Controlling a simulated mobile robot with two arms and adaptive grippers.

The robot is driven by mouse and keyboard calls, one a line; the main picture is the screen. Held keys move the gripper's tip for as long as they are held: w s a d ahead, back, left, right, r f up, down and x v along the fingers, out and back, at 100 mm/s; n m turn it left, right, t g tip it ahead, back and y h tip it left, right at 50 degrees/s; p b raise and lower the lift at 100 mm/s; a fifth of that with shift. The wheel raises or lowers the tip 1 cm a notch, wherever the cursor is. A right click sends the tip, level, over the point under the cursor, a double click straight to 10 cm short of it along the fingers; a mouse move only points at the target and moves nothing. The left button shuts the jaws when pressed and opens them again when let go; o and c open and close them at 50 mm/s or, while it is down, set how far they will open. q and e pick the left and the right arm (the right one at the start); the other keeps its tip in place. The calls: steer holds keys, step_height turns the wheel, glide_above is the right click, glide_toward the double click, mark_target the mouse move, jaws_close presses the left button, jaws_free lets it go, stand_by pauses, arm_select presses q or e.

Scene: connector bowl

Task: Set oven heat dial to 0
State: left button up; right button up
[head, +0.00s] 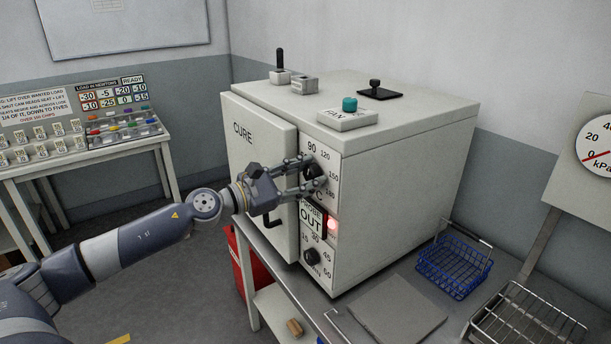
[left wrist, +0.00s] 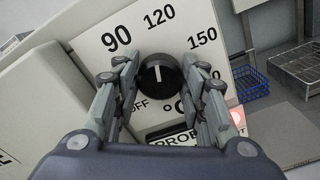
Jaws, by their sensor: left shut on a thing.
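The oven (head: 400,160) is a pale box on a bench, with a dial panel on its front right edge. The black heat dial (left wrist: 160,74) sits in the middle of a white plate marked OFF, 90, 120 and 150. Its short white line points up in the left wrist view, roughly toward 120. My left gripper (head: 314,171) reaches across the oven front and is shut on the dial, also seen in the left wrist view (left wrist: 160,85), with one finger on each side. The fingers hide part of the scale in the head view. My right gripper is not in view.
The CURE door (head: 262,165) stands left of the panel. A lower dial (head: 311,256) and a red lamp (head: 332,225) by the OUT sign are below the heat dial. A fan switch box (head: 347,119) sits on top. A blue basket (head: 454,267) stands at right.

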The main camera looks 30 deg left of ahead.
arm_select(q)
steer(key=n, duration=0.3)
steer(key=shift+n, duration=0.3)
steer(key=n+p, duration=0.1)
steer(key=n, duration=0.2)
steer(key=shift+r+n, duration=0.1)
steer(key=shift+n, duration=0.2)
steer(key=n+p, duration=0.1)
steer(key=n, duration=0.2)
steer(key=shift+a+n, duration=0.1)
steer(key=shift+n, duration=0.3)
steer(key=n+p, duration=0.1)
steer(key=n, duration=0.1)
steer(key=shift+n, duration=0.3)
steer(key=n+p, duration=0.1)
steer(key=n, duration=0.2)
steer(key=shift+n+p, duration=0.3)
steer(key=shift+p, duration=0.1)
steer(key=n+p, duration=0.1)
steer(key=n, duration=0.2)
steer(key=shift+n+p, duration=0.3)
steer(key=shift+p, duration=0.1)
steer(key=n+p, duration=0.2)
steer(key=n, duration=0.3)
steer(key=shift+p, duration=0.4)
steer(key=shift+f+n+p, duration=0.2)
steer(key=shift+n+p, duration=0.35)
steer(key=shift+n, duration=0.65)
